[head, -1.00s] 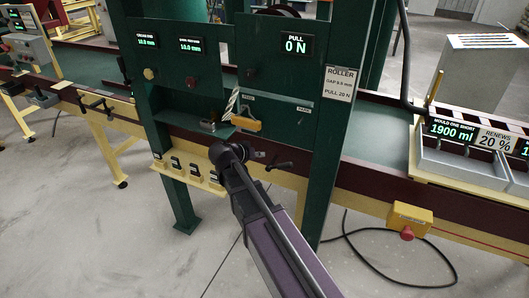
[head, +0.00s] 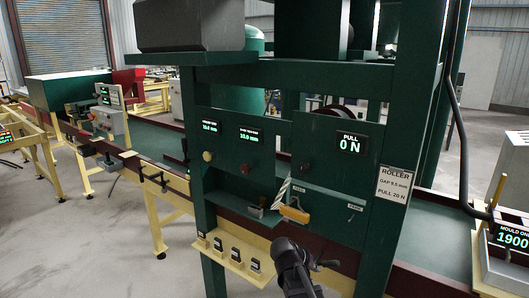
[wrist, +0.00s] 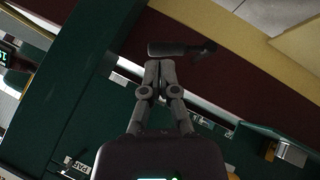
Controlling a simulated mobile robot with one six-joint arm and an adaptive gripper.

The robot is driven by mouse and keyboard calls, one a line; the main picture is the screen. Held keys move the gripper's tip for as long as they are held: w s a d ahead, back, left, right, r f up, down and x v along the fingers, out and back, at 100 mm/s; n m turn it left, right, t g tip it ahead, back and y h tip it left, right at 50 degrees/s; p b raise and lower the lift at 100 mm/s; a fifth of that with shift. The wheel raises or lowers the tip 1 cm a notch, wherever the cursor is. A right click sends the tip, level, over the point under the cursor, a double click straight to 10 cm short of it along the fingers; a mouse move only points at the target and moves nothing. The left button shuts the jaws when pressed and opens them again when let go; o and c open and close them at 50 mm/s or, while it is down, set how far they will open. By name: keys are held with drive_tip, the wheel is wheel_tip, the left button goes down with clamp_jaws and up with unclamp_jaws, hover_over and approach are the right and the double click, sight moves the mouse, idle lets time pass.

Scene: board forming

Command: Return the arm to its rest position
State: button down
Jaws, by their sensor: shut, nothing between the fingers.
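My gripper (wrist: 161,68) is shut and empty in the wrist view, its two dark fingers meeting at the tips. Past the tips there is a dark handle-like bar (wrist: 178,48); I cannot tell whether they touch. In the head view the dark end of my arm (head: 288,262) is at the bottom centre, in front of the green roller frame (head: 325,160) and right of the yellow shelf (head: 228,258). The fingers are hard to make out there. The rest of my arm is cut off by the bottom edge.
The pull display (head: 350,144) reads 0 N. A yellow-handled tool (head: 295,214) is at the panel's ledge. Small dark items stand on the yellow shelf. A mould tray (head: 505,270) is at right. Open grey floor (head: 90,235) is at left.

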drive_tip(key=s+f+n+g+y, duration=0.3)
drive_tip(key=s+y, duration=0.4)
drive_tip(key=s, duration=0.7)
wheel_tip(320, 180, down, 2)
drive_tip(key=shift+s+n+g+y, duration=0.15)
drive_tip(key=shift+n+g+y, duration=0.15)
drive_tip(key=shift+g, duration=0.2)
